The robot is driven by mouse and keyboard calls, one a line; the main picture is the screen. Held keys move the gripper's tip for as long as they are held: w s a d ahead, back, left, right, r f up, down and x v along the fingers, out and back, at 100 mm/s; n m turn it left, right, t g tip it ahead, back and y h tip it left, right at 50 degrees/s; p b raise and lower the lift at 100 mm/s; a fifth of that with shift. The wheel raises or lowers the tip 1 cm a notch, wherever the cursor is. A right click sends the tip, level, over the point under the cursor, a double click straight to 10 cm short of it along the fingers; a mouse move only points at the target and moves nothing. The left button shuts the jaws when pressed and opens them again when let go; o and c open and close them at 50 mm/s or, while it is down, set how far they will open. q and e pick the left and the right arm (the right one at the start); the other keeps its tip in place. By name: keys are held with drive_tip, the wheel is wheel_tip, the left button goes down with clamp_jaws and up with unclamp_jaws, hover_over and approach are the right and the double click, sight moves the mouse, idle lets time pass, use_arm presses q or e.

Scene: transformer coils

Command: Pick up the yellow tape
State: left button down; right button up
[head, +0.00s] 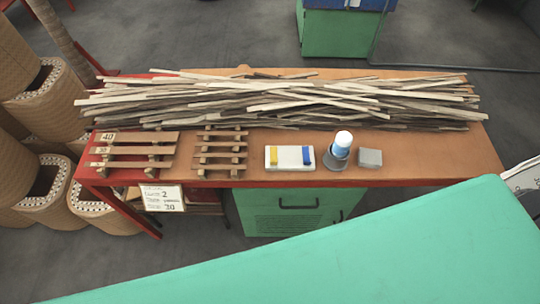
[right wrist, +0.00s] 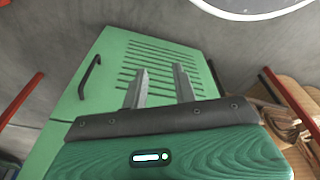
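A blue band (head: 307,155) is at the block's right end. My right gripper (right wrist: 161,78) shows in the right wrist view, its two grey fingers apart with nothing between them, in front of a green cabinet. Neither gripper shows in the head view, and the tape does not show in the right wrist view.
A pile of wooden strips (head: 280,98) covers the back of the bench. Wooden racks (head: 220,151) stand left of the block; a blue-and-white bottle (head: 341,145) and a grey block (head: 370,157) stand right of it. A large green surface (head: 350,255) fills the lower right foreground.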

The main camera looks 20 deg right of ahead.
drive_tip(key=w+a+r+n+t+y+b, duration=0.1)
drive_tip(key=w+a+r+n+y+b, duration=0.25)
drive_tip(key=r, duration=0.75)
drive_tip(key=w+a+r+n, duration=0.2)
drive_tip(key=w+a+r, duration=0.2)
drive_tip(key=w+r, duration=0.55)
drive_tip(key=w+a+r+n+t+y+b, duration=0.1)
drive_tip(key=w+a+r+n+b, duration=0.15)
drive_tip(key=r, duration=1.15)
drive_tip(key=w+d+r+n+g, duration=0.3)
drive_tip(key=w+d+r+n, duration=0.2)
drive_tip(key=w+d+r, duration=0.25)
hover_over(273, 162)
drive_tip(key=d, duration=0.2)
drive_tip(key=shift+h, duration=0.25)
drive_tip(key=f, duration=0.5)
drive_tip(key=f+p, duration=0.1)
drive_tip(key=f, duration=0.2)
drive_tip(key=shift+s+d, duration=0.15)
drive_tip(key=shift+s, duration=0.15)
drive_tip(key=x, duration=0.3)
drive_tip(key=shift+a+f+p, duration=0.25)
drive_tip(key=shift+p, duration=0.05)
drive_tip(key=shift+w+a+f, duration=0.1)
drive_tip(key=shift+a+f, duration=0.05)
drive_tip(key=shift+f, duration=0.35)
clamp_jaws()
